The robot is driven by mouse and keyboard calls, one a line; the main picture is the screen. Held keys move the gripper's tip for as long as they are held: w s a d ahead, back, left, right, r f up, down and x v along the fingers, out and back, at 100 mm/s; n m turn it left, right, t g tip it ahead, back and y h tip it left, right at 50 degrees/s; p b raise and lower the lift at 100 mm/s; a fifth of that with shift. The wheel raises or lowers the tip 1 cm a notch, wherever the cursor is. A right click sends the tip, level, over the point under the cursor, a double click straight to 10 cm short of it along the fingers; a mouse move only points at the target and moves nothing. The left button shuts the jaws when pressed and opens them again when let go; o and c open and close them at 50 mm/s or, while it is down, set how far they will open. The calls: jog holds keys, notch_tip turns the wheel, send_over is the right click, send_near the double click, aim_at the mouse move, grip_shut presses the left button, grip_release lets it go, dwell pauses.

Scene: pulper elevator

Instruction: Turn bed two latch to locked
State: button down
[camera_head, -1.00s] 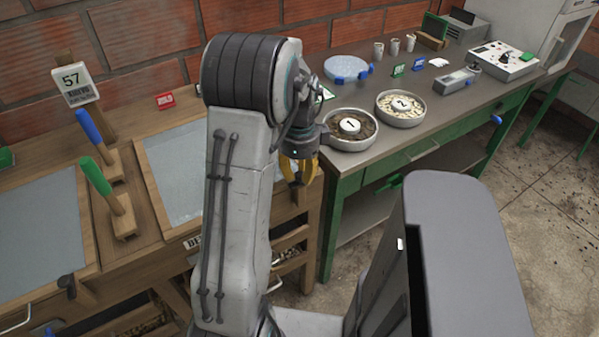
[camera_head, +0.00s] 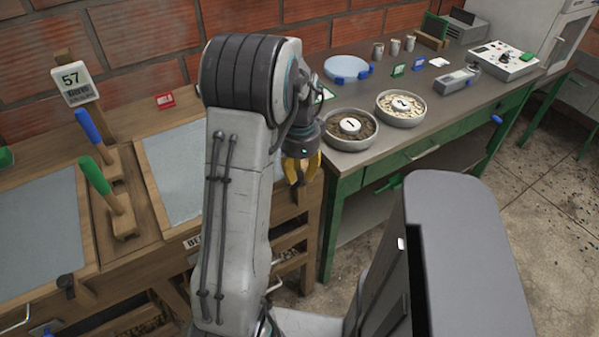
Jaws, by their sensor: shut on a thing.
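My gripper (camera_head: 301,181), with yellow fingers, points down at the right front edge of the second wooden bed (camera_head: 150,190). It is shut on the bed two latch, which the fingers almost wholly hide, so I cannot read its angle. The bed's grey panel (camera_head: 175,170) is partly behind my arm. A label plate (camera_head: 192,242) starting "BE" shows on its front, cut off by my arm. A similar dark latch (camera_head: 66,283) sits on the front of the left bed.
A green-framed bench (camera_head: 400,150) on the right holds bowls numbered 1 (camera_head: 349,143) and 2 (camera_head: 400,121). Floor (camera_head: 545,200) is clear at right.

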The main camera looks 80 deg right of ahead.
aim_at(300, 174)
jog(key=n, duration=0.6)
jog(key=shift+a+f, duration=0.1)
jog(key=shift+f, duration=0.05)
jog(key=n, duration=0.6)
jog(key=shift+n, duration=0.4)
jog(key=c, duration=1)
grip_release()
notch_tip(300, 174, up, 12)
jog(key=shift+r, duration=0.1)
